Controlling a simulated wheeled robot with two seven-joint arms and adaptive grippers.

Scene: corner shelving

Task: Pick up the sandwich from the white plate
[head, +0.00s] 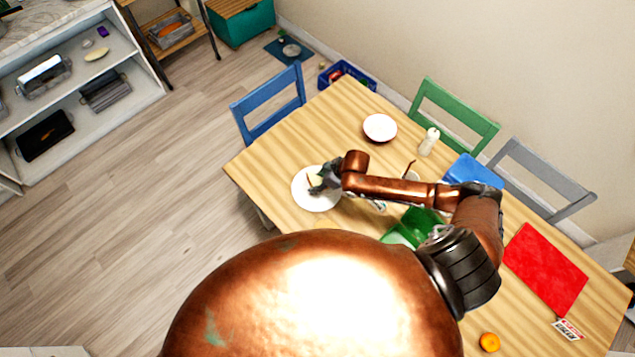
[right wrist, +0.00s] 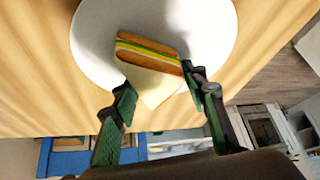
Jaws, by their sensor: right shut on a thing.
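The sandwich (right wrist: 148,55) is a wedge with brown crust and yellow, green and white layers in the right wrist view. It is at the white plate (right wrist: 212,20), and I cannot tell whether it touches the plate. In the head view the plate (head: 305,201) is near the table's left end, and the sandwich (head: 314,180) shows small, partly hidden by my gripper. My right gripper (head: 322,184) is over the plate, shut on the sandwich, with one finger on each side in the right wrist view (right wrist: 160,88). My left gripper is not in view.
A white bowl (head: 380,127) and a pale shaker (head: 429,141) stand farther back on the table. A green container (head: 412,228) and a blue one (head: 473,171) are by my right arm. A red mat (head: 546,269) and an orange (head: 489,342) lie to the right.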

